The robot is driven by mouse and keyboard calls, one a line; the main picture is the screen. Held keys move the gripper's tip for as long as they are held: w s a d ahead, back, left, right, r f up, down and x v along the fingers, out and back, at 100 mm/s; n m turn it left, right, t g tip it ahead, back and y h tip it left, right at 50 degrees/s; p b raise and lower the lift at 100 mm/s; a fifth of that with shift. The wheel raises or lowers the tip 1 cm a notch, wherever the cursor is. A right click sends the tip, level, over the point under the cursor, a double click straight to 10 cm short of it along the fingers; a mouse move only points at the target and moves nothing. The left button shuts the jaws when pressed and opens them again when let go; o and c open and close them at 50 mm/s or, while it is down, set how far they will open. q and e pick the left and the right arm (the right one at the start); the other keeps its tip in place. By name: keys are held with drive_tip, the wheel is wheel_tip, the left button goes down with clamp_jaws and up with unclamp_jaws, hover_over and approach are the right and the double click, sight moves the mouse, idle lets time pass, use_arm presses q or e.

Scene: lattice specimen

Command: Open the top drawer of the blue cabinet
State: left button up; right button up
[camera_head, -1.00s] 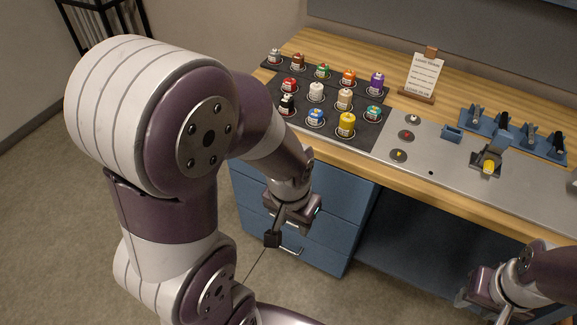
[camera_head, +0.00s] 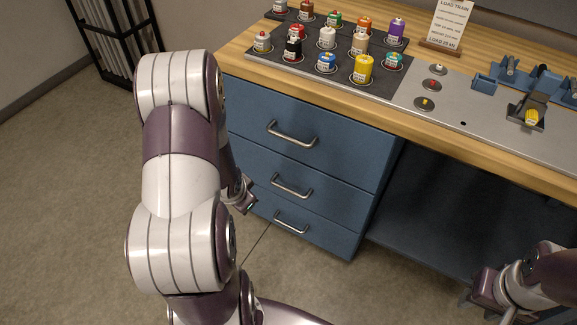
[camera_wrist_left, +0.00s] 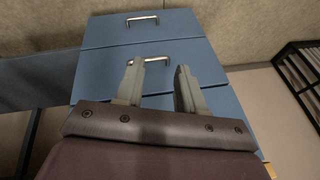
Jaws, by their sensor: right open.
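The blue cabinet (camera_head: 352,205) stands under the left part of the wooden bench. Its top drawer (camera_head: 330,128) is shut flush and has a silver bar handle (camera_head: 291,135). Two more shut drawers with handles sit below. My left gripper (camera_head: 247,199) is low at the cabinet's left side, mostly hidden by my arm. In the left wrist view its fingers (camera_wrist_left: 158,72) are apart and empty, with the cabinet front (camera_wrist_left: 105,62) upside down beyond them. A handle shows partly behind the fingers. My right gripper (camera_head: 478,305) is open at the lower right, away from the cabinet.
The bench top (camera_head: 235,62) carries a dark mat (camera_head: 385,85) with several coloured weights. A metal plate (camera_head: 450,112) with blue fixtures lies to the right. A black rack (camera_head: 105,45) stands at the back left. The floor before the drawers is free except for my arm.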

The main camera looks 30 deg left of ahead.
use_arm(q)
drive_tip(key=w+a+f+m+t+b, duration=0.1)
drive_tip(key=w+a+f+m+t, duration=0.25)
drive_tip(key=f, duration=0.25)
drive_tip(key=m+t+h, duration=0.2)
drive_tip(key=m+t, duration=0.6)
drive_tip(key=m, duration=0.4)
approach(288, 136)
drive_tip(key=x, duration=0.3)
drive_tip(key=b+x, duration=0.1)
drive_tip(key=x, duration=0.6)
drive_tip(key=shift+f, duration=0.4)
use_arm(e)
wheel_tip(288, 136, down, 6)
drive_tip(key=shift+r, duration=0.1)
use_arm(q)
clamp_jaws()
